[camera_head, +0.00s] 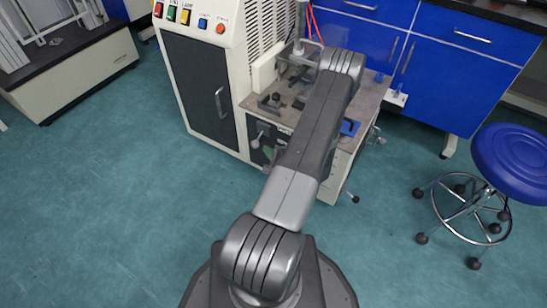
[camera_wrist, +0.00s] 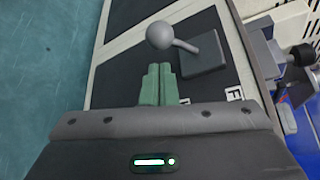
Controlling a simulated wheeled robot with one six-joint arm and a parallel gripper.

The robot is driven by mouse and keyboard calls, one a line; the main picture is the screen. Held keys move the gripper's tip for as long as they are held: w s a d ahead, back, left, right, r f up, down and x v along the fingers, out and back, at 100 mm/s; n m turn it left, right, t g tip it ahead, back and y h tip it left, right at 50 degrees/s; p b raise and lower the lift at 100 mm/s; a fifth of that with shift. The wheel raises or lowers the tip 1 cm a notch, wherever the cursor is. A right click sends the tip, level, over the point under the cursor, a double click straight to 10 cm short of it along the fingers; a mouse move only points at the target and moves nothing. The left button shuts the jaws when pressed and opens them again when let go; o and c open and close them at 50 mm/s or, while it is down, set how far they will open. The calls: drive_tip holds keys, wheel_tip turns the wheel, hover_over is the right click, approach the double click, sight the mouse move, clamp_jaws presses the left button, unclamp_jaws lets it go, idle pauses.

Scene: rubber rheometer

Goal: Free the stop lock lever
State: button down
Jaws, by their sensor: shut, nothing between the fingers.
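A lever with a round grey ball knob (camera_wrist: 159,35) and a short rod sits on a square dark grey base plate (camera_wrist: 204,52) in the wrist view; it appears to be the stop lock lever. The knob also shows in the head view (camera_head: 255,143) on the front of the machine's lower cabinet. My gripper (camera_wrist: 158,68) has green fingers pressed together and empty. In the wrist view its tips are just below the knob, with a small gap in the picture. Depth between tips and knob is hard to judge. My arm hides part of the machine in the head view.
The cream machine cabinet (camera_head: 203,100) with coloured buttons stands left of my arm. The worktop (camera_head: 268,116) carries dark fittings. White F-marked labels (camera_wrist: 234,95) lie near my fingers. A blue stool (camera_head: 515,160) stands right. Green floor is clear at left.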

sight(258, 139)
drive_tip(key=shift+b+x, duration=0.35)
drive_tip(key=shift+x, duration=1.65)
drive_tip(key=shift+s+a+r+m+g, duration=0.15)
drive_tip(key=shift+r+m+g, duration=0.15)
drive_tip(key=shift+m+g, duration=0.15)
drive_tip(key=r+m+g+p, duration=0.1)
drive_tip(key=r+m+g+y+p, duration=0.1)
drive_tip(key=m, duration=0.1)
drive_tip(key=r+m+g+p, duration=0.1)
drive_tip(key=m+g, duration=0.1)
drive_tip(key=shift+s+a+r+y, duration=0.25)
drive_tip(key=shift+s+r+y, duration=0.05)
drive_tip(key=shift+s+r, duration=0.1)
drive_tip(key=shift+r, duration=0.15)
drive_tip(key=shift+d+r, duration=0.1)
